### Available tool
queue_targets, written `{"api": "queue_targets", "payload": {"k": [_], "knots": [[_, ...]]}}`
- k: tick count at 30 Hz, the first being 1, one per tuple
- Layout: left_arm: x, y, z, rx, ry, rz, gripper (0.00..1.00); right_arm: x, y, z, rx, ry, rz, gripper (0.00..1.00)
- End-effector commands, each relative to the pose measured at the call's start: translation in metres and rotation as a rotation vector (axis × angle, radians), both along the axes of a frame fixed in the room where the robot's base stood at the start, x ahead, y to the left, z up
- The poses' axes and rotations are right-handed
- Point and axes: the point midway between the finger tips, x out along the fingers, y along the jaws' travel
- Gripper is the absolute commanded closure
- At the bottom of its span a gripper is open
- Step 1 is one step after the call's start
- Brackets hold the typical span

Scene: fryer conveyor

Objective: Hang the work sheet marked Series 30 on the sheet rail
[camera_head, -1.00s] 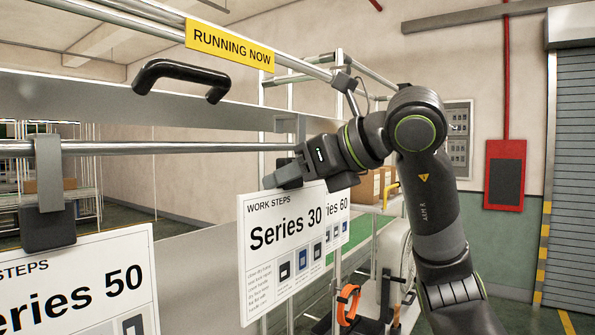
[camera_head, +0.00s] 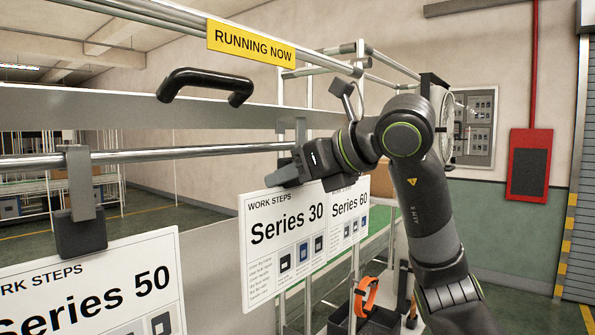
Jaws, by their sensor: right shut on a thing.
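The Series 30 work sheet (camera_head: 290,245) is white with black print and small pictures. My right gripper (camera_head: 290,176) is shut on its top edge and holds it upright. The sheet rail (camera_head: 200,152) is a horizontal metal bar just above and behind the gripper. The Series 50 sheet (camera_head: 95,285) hangs at the left, under a dark clip (camera_head: 80,232) hooked over the rail. The Series 60 sheet (camera_head: 349,210) shows behind and right of Series 30, partly covered by it. Whether Series 30 touches the rail I cannot tell. My left gripper is out of view.
A yellow RUNNING NOW sign (camera_head: 251,42) sits on the upper bar. A black handle (camera_head: 207,83) sticks out above the rail. A grey bin with an orange ring (camera_head: 366,297) stands low on the right. The rail between Series 50 and my gripper is bare.

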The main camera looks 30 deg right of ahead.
Motion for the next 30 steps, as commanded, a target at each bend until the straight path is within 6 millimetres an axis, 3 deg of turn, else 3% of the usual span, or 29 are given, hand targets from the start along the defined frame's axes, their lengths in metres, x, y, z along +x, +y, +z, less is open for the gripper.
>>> {"api": "queue_targets", "payload": {"k": [30], "knots": [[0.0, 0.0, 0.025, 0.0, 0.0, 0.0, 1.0, 0.036, 0.015, 0.001, 0.001, -0.001, 0.001, 0.88]]}}
